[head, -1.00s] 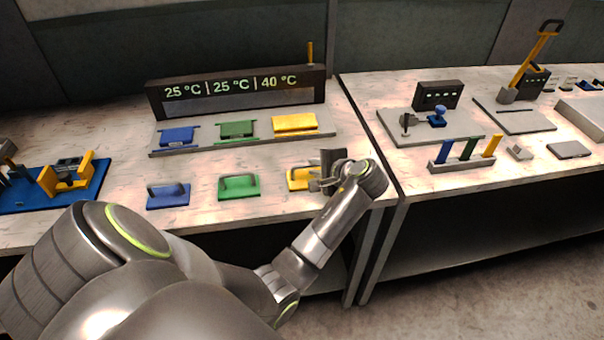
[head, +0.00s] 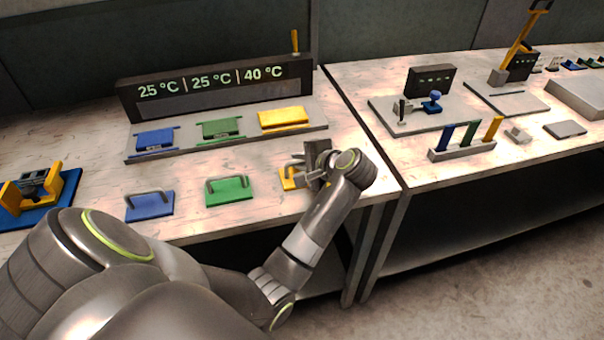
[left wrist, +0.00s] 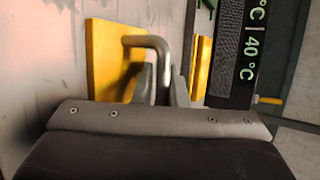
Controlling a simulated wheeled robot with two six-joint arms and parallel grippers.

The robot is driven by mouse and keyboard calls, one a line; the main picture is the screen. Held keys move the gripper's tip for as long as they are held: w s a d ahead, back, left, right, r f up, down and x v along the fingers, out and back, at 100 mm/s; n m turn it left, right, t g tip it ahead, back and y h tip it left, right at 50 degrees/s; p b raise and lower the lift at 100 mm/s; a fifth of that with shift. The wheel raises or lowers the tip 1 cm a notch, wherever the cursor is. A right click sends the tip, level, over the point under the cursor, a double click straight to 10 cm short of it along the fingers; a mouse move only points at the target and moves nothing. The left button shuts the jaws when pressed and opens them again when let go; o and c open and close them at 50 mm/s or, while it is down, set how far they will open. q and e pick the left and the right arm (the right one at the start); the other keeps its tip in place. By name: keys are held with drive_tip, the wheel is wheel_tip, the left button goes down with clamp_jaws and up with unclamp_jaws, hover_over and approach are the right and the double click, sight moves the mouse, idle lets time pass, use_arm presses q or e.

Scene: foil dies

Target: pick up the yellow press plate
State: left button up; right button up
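The yellow press plate (head: 288,179) lies on the near part of the left bench, right of the green and blue plates, partly hidden by my left gripper. In the left wrist view the plate (left wrist: 108,58) is on the left, with its grey bent handle (left wrist: 150,42) running down between the fingers. My left gripper (head: 314,178) is at the plate; in the left wrist view its two fingers (left wrist: 163,88) sit close on both sides of the handle and look shut on it. The plate appears to rest on the bench. My right gripper is not in view.
A green plate (head: 229,192) and a blue plate (head: 150,206) with handles lie to the left. Behind, a grey rack (head: 185,148) carries blue, green and yellow pieces below a temperature display (head: 217,85). A gap divides this bench from the right one.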

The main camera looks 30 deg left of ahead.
use_arm(q)
clamp_jaws()
drive_tip(key=shift+f, duration=0.1)
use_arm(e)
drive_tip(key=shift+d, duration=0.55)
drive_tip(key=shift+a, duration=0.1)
